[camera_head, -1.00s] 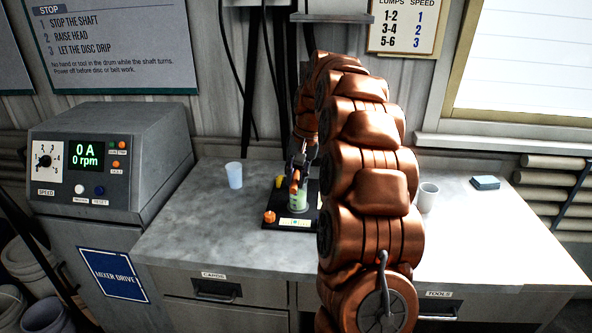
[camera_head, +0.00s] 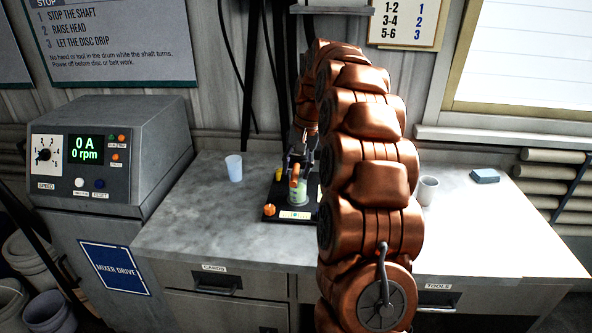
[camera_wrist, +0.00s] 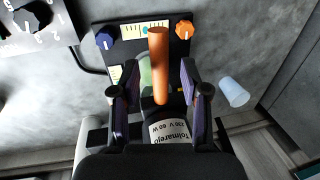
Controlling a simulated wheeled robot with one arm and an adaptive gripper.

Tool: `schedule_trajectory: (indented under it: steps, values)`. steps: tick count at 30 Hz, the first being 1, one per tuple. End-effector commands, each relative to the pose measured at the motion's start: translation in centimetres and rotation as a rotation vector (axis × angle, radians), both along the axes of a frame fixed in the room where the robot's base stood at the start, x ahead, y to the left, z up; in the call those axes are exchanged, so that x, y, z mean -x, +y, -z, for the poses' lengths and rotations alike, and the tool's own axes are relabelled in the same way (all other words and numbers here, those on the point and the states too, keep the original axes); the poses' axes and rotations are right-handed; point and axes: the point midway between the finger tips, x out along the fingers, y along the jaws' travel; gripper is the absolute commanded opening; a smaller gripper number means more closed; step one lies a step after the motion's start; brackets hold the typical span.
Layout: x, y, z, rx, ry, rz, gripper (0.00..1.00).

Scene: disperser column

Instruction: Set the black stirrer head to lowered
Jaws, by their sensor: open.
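The black stirrer head (camera_wrist: 170,132) shows in the wrist view with a white label on its body. An orange handle (camera_wrist: 160,65) runs up from it; it also shows in the head view (camera_head: 294,173). My gripper (camera_wrist: 154,82) is open, with one finger on each side of the handle, and contact cannot be told. In the head view my gripper (camera_head: 303,150) is small and partly hides the head. A clear beaker with greenish contents (camera_head: 298,196) stands below, on the black base (camera_head: 284,213) with an orange knob (camera_head: 269,210).
A pale blue cup (camera_head: 234,168) stands left of the base, a grey cup (camera_head: 428,190) right of my arm. A blue-grey block (camera_head: 485,176) lies at the back right. The mixer drive box (camera_head: 110,160) is at the left. The bench between is mostly clear.

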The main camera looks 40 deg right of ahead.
Motion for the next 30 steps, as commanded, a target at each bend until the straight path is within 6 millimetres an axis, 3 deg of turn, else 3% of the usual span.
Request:
schedule_trajectory:
  steps: [15,30]
  values:
    - [0.6,-0.9,-5.7,0.003,-0.003,0.001,0.45]
    - [0.9,-1.0,-6.6,0.000,0.000,0.000,0.45]
